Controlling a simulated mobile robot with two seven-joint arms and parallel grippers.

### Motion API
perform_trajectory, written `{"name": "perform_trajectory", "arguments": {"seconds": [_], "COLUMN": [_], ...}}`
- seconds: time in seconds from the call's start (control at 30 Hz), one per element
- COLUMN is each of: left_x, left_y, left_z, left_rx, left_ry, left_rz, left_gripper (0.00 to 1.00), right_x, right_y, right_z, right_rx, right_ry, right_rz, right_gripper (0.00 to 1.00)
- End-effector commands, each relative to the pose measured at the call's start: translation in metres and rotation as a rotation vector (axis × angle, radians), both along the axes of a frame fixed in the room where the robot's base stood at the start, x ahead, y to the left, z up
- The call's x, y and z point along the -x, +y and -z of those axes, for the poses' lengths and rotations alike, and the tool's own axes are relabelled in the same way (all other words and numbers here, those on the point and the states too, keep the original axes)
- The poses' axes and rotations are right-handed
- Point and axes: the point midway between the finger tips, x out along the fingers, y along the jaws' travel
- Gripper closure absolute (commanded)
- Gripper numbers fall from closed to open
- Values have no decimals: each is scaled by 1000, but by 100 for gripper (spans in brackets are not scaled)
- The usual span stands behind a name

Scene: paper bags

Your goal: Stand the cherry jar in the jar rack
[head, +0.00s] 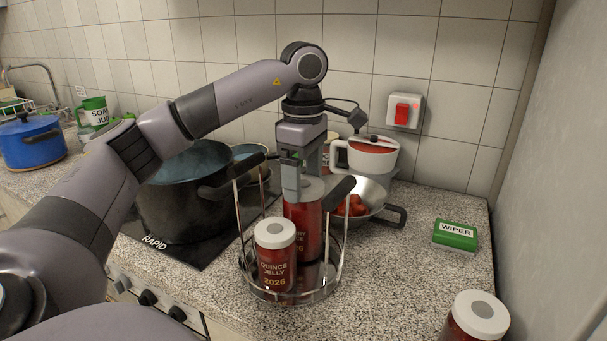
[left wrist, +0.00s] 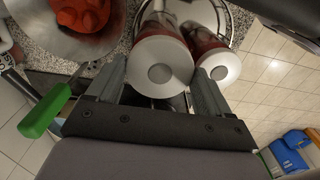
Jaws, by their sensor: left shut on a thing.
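The jar rack (head: 291,296) is a round wire carrier with dark handles, standing on the counter. My left gripper (head: 302,185) points down and is shut on a dark red jar with a pale lid (head: 305,230), inside the rack's rim at the back. Its label is partly hidden, ending in what looks like "RY"; I take it as the cherry jar. I cannot tell whether its base touches the rack floor. The quince jelly jar (head: 275,255) stands in front of it in the rack. In the left wrist view the held jar's lid (left wrist: 160,75) is between the fingers.
Another red jar with a white lid (head: 480,315) stands at the lower right. A green wiper box (head: 455,235) lies at the right. A pan with red food (head: 368,192) is behind the rack, and a dark pot (head: 180,205) stands left.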

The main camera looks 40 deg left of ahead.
Motion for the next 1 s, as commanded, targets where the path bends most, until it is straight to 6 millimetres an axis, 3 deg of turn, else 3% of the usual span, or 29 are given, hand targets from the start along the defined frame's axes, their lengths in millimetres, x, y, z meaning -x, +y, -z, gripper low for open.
{"name": "perform_trajectory", "arguments": {"seconds": [0.63, 0.67, 0.7, 1.0], "left_x": [0, 0, 0, 0], "left_y": [0, 0, 0, 0], "left_z": [3, 2, 2, 5], "left_rx": [1, 2, 1, -1], "left_ry": [-3, -5, -4, 3], "left_rz": [0, 0, 0, 0], "left_gripper": [56, 13, 0, 0], "right_x": [0, 0, 0, 0], "right_y": [0, 0, 0, 0], "right_z": [0, 0, 0, 1], "right_rx": [0, 0, 0, 0], "right_ry": [-1, -1, -1, -1], "right_rz": [0, 0, 0, 0], "right_gripper": [57, 57, 57, 57]}}
